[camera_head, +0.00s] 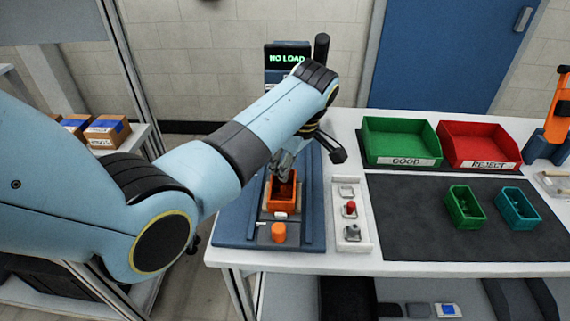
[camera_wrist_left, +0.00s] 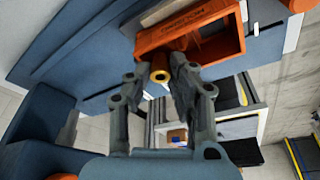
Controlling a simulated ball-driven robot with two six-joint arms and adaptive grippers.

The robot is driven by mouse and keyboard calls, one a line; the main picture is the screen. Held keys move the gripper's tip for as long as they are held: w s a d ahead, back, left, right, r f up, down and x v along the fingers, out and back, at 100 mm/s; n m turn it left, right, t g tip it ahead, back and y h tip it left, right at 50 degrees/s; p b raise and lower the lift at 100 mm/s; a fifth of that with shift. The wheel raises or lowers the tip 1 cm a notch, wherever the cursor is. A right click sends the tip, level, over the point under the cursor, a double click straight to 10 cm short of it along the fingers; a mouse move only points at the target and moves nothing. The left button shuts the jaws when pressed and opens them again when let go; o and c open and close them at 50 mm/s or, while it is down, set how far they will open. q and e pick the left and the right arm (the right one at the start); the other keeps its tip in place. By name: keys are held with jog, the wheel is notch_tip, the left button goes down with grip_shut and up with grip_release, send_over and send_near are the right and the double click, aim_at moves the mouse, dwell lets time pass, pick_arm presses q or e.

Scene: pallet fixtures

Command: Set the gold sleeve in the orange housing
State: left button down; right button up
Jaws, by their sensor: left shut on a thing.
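The orange housing (camera_head: 283,206) sits on the blue fixture (camera_head: 313,225), open at the top. In the wrist view the housing (camera_wrist_left: 178,43) lies just beyond my fingertips, with its open pocket partly visible. My left gripper (camera_head: 282,168) points down at the housing's far end in the head view. It is shut on the gold sleeve (camera_wrist_left: 160,75), which shows end-on between the fingertips in the wrist view. The sleeve appears close to the housing's wall; I cannot tell whether they touch. In the head view the sleeve is hidden by the gripper. My right gripper is not in view.
An orange knob (camera_head: 278,232) stands at the fixture's front. A white button panel (camera_head: 351,235) is to its right. A dark mat (camera_head: 420,235) holds green (camera_head: 463,207) and teal (camera_head: 517,208) housings. Green (camera_head: 400,140) and red (camera_head: 480,144) bins stand behind. A display reads "NO LOAD".

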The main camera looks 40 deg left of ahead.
pick_arm(q)
jog(key=shift+s+f+p, duration=0.3)
jog(key=shift+s+p, duration=0.05)
jog(key=shift+p, duration=0.05)
dwell(0.5)
jog(key=c, duration=1.6)
grip_release()
jog(key=shift+o, duration=0.5)
jog(key=shift+w+f, duration=0.1)
jog(key=shift+w+r, duration=0.2)
jog(key=shift+r, duration=0.1)
jog(key=shift+r+p, duration=1.25)
jog(key=shift+p, duration=0.15)
jog(key=shift+o, duration=0.3)
